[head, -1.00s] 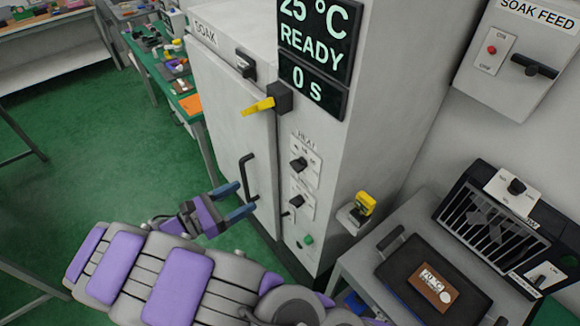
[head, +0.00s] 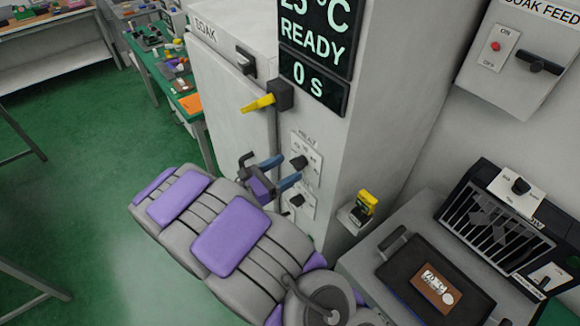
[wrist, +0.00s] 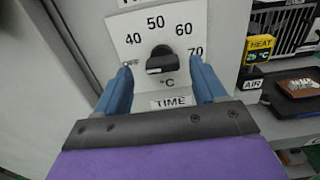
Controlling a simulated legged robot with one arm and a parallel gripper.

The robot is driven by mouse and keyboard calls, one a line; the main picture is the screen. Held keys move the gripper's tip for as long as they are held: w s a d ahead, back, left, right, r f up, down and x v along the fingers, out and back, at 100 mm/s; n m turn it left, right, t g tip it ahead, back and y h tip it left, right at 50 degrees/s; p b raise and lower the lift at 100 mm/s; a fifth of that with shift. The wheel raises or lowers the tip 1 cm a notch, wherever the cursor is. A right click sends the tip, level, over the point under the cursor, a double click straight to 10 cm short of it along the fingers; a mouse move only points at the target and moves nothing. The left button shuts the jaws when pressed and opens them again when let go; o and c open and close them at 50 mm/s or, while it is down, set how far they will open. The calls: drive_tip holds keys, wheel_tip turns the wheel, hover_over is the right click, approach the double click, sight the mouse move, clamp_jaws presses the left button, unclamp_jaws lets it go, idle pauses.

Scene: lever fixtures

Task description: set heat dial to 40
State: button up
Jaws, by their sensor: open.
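The heat dial (head: 298,162) is a black knob on a white plate on the front of the soak cabinet.
A yellow-handled lever (head: 258,103) sticks out above the dial. A second knob (head: 297,200), on the TIME plate, is just below. A bench with a dark tray (head: 400,270) stands at the right.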

sight(299, 164)
drive_tip(key=shift+x, duration=1.45)
drive_tip(key=shift+c, duration=0.2)
drive_tip(key=shift+s+r, duration=0.1)
drive_tip(key=c, duration=1)
drive_tip(key=shift+a, duration=0.1)
drive_tip(key=m+b, duration=0.3)
drive_tip(key=m, duration=0.2)
drive_tip(key=shift+b, duration=0.4)
drive_tip(key=shift+s+m+b, duration=0.1)
drive_tip(key=shift+m+b, duration=1.15)
drive_tip(key=shift+m, duration=0.65)
